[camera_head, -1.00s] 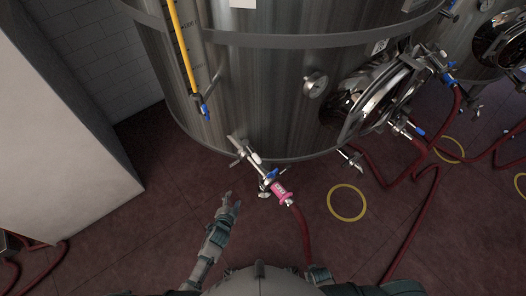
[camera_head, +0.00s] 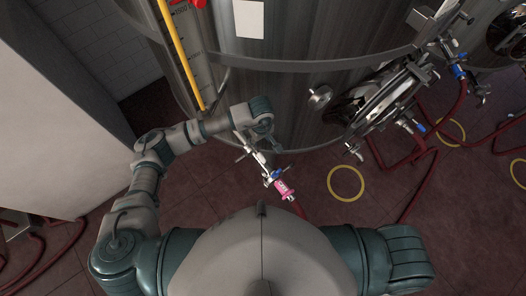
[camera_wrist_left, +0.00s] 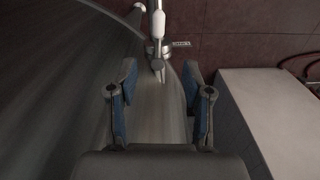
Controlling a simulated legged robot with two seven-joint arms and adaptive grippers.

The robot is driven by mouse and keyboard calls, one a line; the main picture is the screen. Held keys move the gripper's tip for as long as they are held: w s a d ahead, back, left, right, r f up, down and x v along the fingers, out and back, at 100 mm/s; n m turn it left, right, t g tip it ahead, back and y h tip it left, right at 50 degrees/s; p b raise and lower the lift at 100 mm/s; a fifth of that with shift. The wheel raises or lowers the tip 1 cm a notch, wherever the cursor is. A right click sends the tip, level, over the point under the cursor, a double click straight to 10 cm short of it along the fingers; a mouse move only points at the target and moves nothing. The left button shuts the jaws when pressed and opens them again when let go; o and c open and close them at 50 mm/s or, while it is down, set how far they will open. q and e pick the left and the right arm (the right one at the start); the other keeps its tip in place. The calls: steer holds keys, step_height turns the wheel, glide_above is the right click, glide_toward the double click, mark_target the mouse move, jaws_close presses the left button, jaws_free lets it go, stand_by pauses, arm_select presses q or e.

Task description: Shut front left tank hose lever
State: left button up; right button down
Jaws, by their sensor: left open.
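The front tank (camera_head: 290,110) is a large steel cylinder. At its foot a silver valve fitting (camera_head: 258,158) slants down to the right, with a blue lever (camera_head: 277,173) and a pink-labelled coupling (camera_head: 284,188) on a red hose. My left arm reaches in from the left, and its hand end (camera_head: 262,118) is over the upper end of this fitting, partly hiding it. In the left wrist view my left gripper (camera_wrist_left: 160,80) is open and empty, with a silver fitting (camera_wrist_left: 158,45) ahead of its fingertips. Contact cannot be made out. My right gripper is out of view.
A round manway hatch (camera_head: 385,100) and a gauge (camera_head: 320,97) stick out on the tank's right. Red hoses (camera_head: 418,195) and a yellow floor ring (camera_head: 346,183) lie on the right. A pale block (camera_head: 60,120) stands left of my arm.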

mark_target(263, 158)
arm_select(q)
steer(key=f+b, duration=0.2)
steer(key=f, duration=0.3)
steer(key=f+b, duration=0.3)
steer(key=f, duration=0.2)
steer(key=f+b, duration=0.3)
steer(key=f, duration=0.3)
steer(key=shift+s+d, duration=0.15)
steer(key=shift+d, duration=0.2)
steer(key=shift+a+f, duration=0.15)
steer(key=shift+f, duration=0.3)
jaws_close()
